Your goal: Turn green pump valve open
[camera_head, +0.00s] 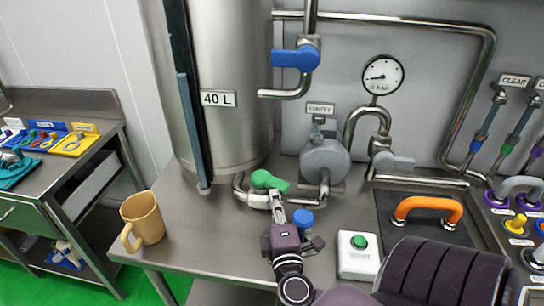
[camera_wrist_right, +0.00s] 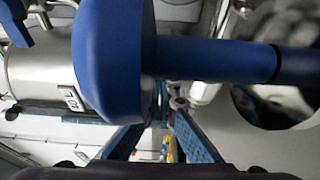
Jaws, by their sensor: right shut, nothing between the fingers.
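The green pump valve handle (camera_head: 268,180) sits on the steel pipe at the foot of the 40 L tank in the head view. It points to the right and slightly down. My right gripper (camera_head: 277,198) is just below it, its fingertips close to the handle and the pipe. Whether they touch cannot be told. The gripper is shut and empty. In the right wrist view its fingers (camera_wrist_right: 158,118) converge behind a large blue knob and stem (camera_wrist_right: 115,65), which hides part of the view. The green handle is not recognisable there. My left gripper is not in view.
A blue knob (camera_head: 302,217) stands just right of my right gripper. A tan mug (camera_head: 142,219) is at the table's left edge, and a white box with a green button (camera_head: 358,262) is at the front right. The pump (camera_head: 325,160) and tank (camera_head: 230,90) stand behind.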

